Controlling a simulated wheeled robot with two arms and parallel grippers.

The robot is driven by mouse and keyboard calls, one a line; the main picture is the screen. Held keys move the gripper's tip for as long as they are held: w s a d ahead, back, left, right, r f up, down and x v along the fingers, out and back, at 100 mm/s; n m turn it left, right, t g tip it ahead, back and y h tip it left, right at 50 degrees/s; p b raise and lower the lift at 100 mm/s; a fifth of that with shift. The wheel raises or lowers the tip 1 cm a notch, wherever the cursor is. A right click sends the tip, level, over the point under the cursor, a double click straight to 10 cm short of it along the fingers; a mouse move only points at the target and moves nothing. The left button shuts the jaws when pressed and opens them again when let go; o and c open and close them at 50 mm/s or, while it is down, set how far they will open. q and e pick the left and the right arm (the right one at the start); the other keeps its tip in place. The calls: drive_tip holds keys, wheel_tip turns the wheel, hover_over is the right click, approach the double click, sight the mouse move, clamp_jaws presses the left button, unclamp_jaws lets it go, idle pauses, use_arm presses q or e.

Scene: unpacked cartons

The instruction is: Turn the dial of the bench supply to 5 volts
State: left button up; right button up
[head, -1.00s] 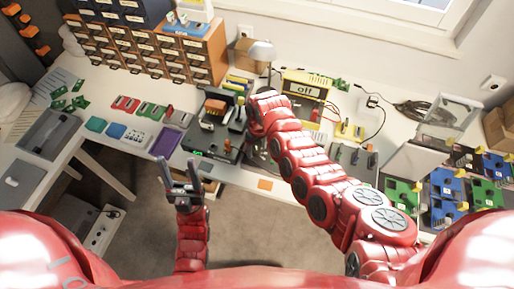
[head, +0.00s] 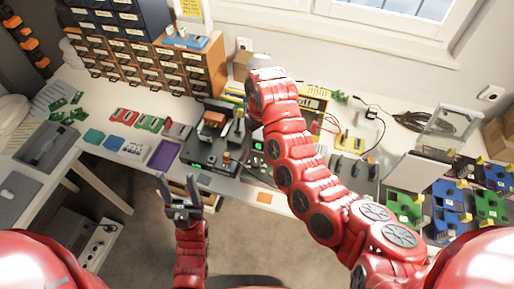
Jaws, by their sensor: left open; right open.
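The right arm reaches up from the lower right to just left of the supply and then bends down out of sight. Its gripper is hidden behind the arm links. My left gripper (head: 179,187) is open and empty, in front of the bench edge and well away from the supply.
A black device (head: 205,154) with small green lights stands left of my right arm. Small boards (head: 150,122) and a purple tray (head: 164,154) lie further left. A drawer cabinet (head: 205,68) stands behind. Blue and green boards (head: 450,190) fill the right side.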

drive_tip(key=shift+d+r, duration=0.1)
drive_tip(key=shift+r, duration=2.15)
